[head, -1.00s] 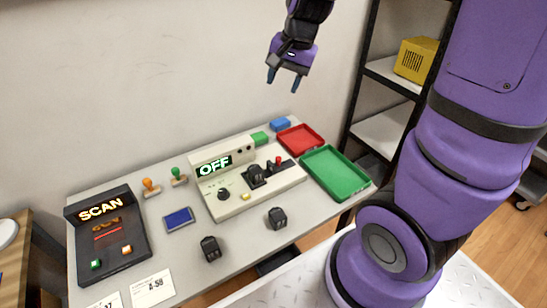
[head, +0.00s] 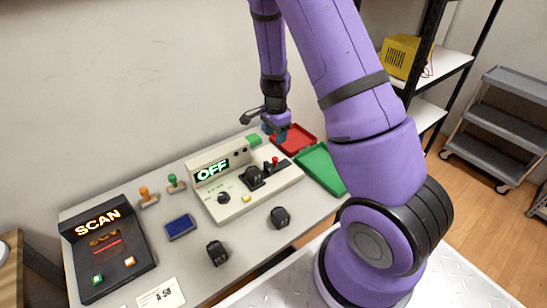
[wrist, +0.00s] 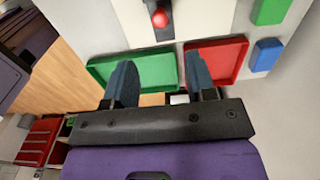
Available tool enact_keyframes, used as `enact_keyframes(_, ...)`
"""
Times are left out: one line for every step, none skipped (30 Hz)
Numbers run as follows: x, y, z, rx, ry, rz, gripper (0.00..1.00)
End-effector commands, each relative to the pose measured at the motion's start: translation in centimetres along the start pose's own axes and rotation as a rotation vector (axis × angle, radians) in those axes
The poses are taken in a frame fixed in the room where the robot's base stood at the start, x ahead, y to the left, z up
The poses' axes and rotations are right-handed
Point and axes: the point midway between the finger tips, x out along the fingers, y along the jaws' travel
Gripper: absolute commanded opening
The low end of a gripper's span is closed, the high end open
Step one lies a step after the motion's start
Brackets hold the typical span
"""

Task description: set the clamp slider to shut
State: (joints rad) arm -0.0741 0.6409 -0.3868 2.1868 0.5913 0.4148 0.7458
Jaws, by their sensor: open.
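The beige console (head: 225,198) stands on the table with a lit "OFF" display (head: 212,170). On its right part are a black clamp-like block (head: 253,176) and a small red knob (head: 275,161) on a dark strip, which looks like the slider. The red knob also shows at the top of the wrist view (wrist: 160,18). My gripper (head: 280,138) is behind the console's right end, near the red tray, and looks empty. In the wrist view its two fingers (wrist: 162,78) are apart, with the knob ahead of them and not touched.
A red tray (wrist: 238,47) and a green tray (wrist: 100,70) lie beside the console. Green (wrist: 271,10) and blue (wrist: 266,54) blocks are close by. A scanner (head: 105,248), stamps, a blue pad (head: 180,224) and two black blocks (head: 280,216) occupy the table's left and front.

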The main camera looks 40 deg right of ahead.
Motion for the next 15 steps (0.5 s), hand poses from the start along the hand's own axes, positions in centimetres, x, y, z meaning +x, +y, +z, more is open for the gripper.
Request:
enact_keyframes(0.5, 0.0, 0.0, 0.001, 0.0, 0.001, 0.51)
enact_keyframes(0.8, 0.0, -0.1, 0.001, 0.0, 0.002, 0.51)
enact_keyframes(1.3, 0.1, -0.1, 0.003, -0.001, 0.003, 0.51)
enact_keyframes(1.8, 0.1, -0.1, 0.003, -0.001, 0.003, 0.51)
enact_keyframes(2.2, 0.1, 0.0, 0.002, -0.001, 0.002, 0.51)
enact_keyframes(2.9, 0.1, -0.1, 0.001, -0.001, 0.003, 0.51)
enact_keyframes(3.5, 0.1, -0.1, 0.002, -0.002, 0.004, 0.51)
enact_keyframes(4.0, 0.1, -0.1, 0.002, -0.002, 0.002, 0.51)
enact_keyframes(4.8, 0.1, -0.1, 0.002, -0.002, 0.003, 0.51)
enact_keyframes(5.3, 0.1, -0.1, 0.001, -0.002, 0.003, 0.51)
enact_keyframes(5.8, 0.1, -0.1, 0.001, -0.001, 0.002, 0.51)
enact_keyframes(6.5, 0.1, 0.0, 0.002, -0.002, 0.003, 0.51)
enact_keyframes(7.0, 0.1, 0.0, 0.002, -0.002, 0.001, 0.51)
enact_keyframes(7.5, 0.1, -0.1, 0.002, -0.002, 0.001, 0.51)
enact_keyframes(8.0, 0.1, 0.0, 0.0, -0.003, 0.002, 0.51)
